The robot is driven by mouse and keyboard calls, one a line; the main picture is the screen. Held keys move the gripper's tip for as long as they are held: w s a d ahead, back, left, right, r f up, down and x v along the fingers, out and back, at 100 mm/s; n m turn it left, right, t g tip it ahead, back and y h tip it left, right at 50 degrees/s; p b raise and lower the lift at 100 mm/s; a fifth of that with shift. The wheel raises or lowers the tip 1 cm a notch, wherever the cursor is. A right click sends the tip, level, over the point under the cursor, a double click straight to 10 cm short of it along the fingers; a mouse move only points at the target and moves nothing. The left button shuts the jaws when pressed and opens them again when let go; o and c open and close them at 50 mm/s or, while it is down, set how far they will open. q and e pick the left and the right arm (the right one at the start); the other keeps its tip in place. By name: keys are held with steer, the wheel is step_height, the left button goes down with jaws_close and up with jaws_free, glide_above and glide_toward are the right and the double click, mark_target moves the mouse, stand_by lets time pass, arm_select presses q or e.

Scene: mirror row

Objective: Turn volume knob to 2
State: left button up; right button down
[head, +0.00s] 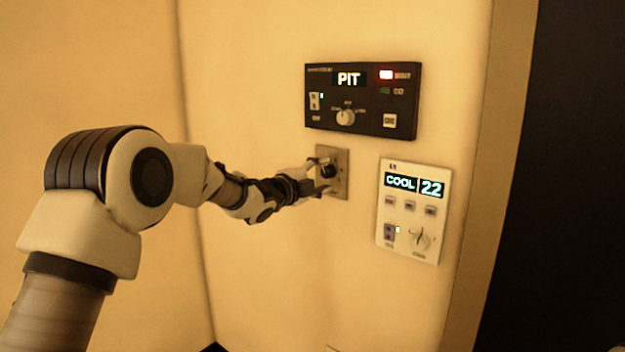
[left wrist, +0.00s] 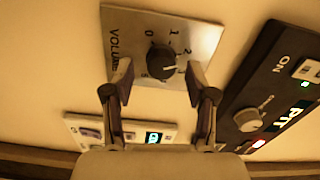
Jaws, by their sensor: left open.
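The volume knob (left wrist: 160,62) is black and round, on a small metal plate (left wrist: 205,40) marked VOLUME with a ring of numbers. Its white pointer line faces right in the left wrist view, seemingly a little past the 2; the exact setting is hard to read. In the head view the knob (head: 328,171) shows on the plate (head: 341,184) between my fingers. My left gripper (head: 320,176) is open, its fingertips on either side of the knob. In the left wrist view the left gripper (left wrist: 157,72) shows gaps between both fingers and the knob. My right gripper is not in view.
A black panel (head: 360,121) reading PIT, with a knob and switches, is above the plate. A white panel (head: 408,223) reading COOL 22, with buttons and a dial, is at lower right. A dark opening (head: 570,180) lies far right. The wall below the plate is bare.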

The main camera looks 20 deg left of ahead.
arm_select(q)
steer(key=v, duration=1.1)
steer(key=shift+s, duration=0.3)
